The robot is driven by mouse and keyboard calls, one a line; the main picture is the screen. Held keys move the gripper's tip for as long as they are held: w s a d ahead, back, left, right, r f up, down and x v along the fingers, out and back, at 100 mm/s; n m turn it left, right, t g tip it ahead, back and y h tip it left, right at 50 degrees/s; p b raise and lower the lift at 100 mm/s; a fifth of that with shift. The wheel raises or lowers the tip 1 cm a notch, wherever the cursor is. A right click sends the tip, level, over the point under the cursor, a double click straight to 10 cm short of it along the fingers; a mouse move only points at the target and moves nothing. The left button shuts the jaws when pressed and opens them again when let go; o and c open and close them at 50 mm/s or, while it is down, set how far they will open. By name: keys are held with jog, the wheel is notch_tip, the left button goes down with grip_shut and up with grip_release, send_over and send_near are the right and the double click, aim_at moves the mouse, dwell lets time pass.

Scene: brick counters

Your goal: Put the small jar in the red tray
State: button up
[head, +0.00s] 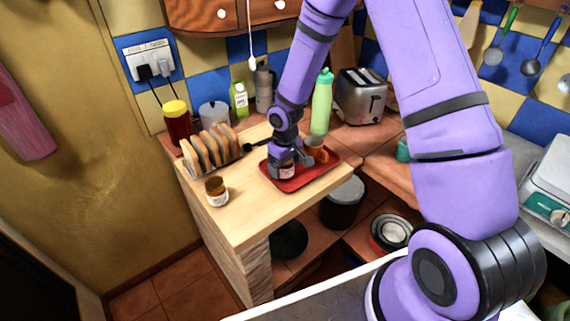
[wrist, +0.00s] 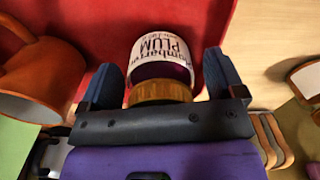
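The red tray (head: 318,177) lies on the wooden worktop. A small jar (head: 287,172) with a white label stands at the tray's left part. In the wrist view this jar (wrist: 161,55) has an orange lid, a label reading "PLUM", and the red tray behind it. My gripper (head: 285,160) is over the tray, with its fingers on either side of the jar; in the wrist view a gap shows beside the right finger, so it looks open around the jar. Another small jar (head: 216,191) with a brownish lid stands on the worktop left of the tray.
An orange mug (head: 316,152) stands in the tray close to my gripper; it also shows in the wrist view (wrist: 35,75). A toast rack (head: 212,147), a green bottle (head: 322,103) and a toaster (head: 361,96) stand behind. The worktop's front is clear.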

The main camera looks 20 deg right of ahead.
notch_tip(320, 180, up, 13)
jog(key=shift+d+f, duration=0.1)
jog(key=s+d+r+m+t+h, duration=0.1)
jog(key=s+d+r, duration=0.1)
jog(key=s+r, duration=0.5)
jog(key=s+d+r+m+t, duration=0.1)
jog(key=s+d+r+m, duration=0.2)
jog(key=r, duration=0.9)
jog(key=s+r+t, duration=0.1)
jog(key=s+r, duration=0.1)
jog(key=s, duration=0.4)
jog(key=s+d+r+m+t, duration=0.1)
jog(key=s+r, duration=0.2)
jog(key=s, duration=0.3)
jog(key=s+d+r+t+y, duration=0.1)
jog(key=s+r, duration=0.2)
jog(key=s, duration=0.4)
jog(key=shift+r, duration=0.2)
